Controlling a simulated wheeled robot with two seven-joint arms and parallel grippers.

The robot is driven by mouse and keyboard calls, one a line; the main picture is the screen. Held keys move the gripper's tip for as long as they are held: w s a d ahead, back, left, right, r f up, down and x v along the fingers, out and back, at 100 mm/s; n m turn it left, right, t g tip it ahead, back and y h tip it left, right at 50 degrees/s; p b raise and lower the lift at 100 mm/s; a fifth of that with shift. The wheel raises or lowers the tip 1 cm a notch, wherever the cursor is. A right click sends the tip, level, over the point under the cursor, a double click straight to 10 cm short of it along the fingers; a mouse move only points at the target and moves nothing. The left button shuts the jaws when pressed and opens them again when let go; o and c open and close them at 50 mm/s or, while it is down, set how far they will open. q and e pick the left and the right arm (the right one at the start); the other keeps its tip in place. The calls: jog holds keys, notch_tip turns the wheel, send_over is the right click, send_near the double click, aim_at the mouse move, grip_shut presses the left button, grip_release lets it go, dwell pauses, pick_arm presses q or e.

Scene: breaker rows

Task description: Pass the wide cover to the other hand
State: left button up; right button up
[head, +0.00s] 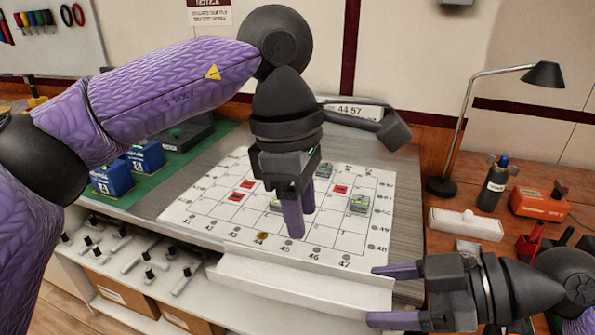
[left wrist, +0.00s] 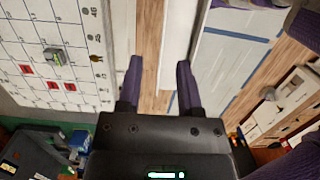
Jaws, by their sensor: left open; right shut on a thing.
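The wide cover (head: 290,279) is a long white strip with a raised edge, lying across the front of the numbered panel (head: 215,222). My right gripper (head: 384,295) is at its right end, with one finger on each side, shut on it. My left gripper (head: 302,226) is open and points down over the panel's front part, above and behind the cover; its fingers hide some of the grid. In the left wrist view the cover (left wrist: 179,40) runs up from between the open fingers of my left gripper (left wrist: 160,72). Nothing is between those fingers.
Small grey-green breakers (head: 358,205) and red squares (head: 340,189) are on the panel. Left are blue boxes (head: 112,178) and a drawer of white-and-black parts (head: 130,258). Right are a lamp (head: 543,75), a bottle (head: 494,183), a white block (head: 466,224) and an orange box (head: 538,204).

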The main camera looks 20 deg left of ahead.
aim_at(298, 281)
pick_arm(q)
notch_tip(298, 281, down, 7)
jog(key=d, duration=0.1)
jog(key=shift+f, duration=0.15)
jog(key=shift+d, duration=0.1)
grip_shut()
pick_arm(e)
jog(key=o, duration=1.2)
jog(key=shift+c, duration=0.2)
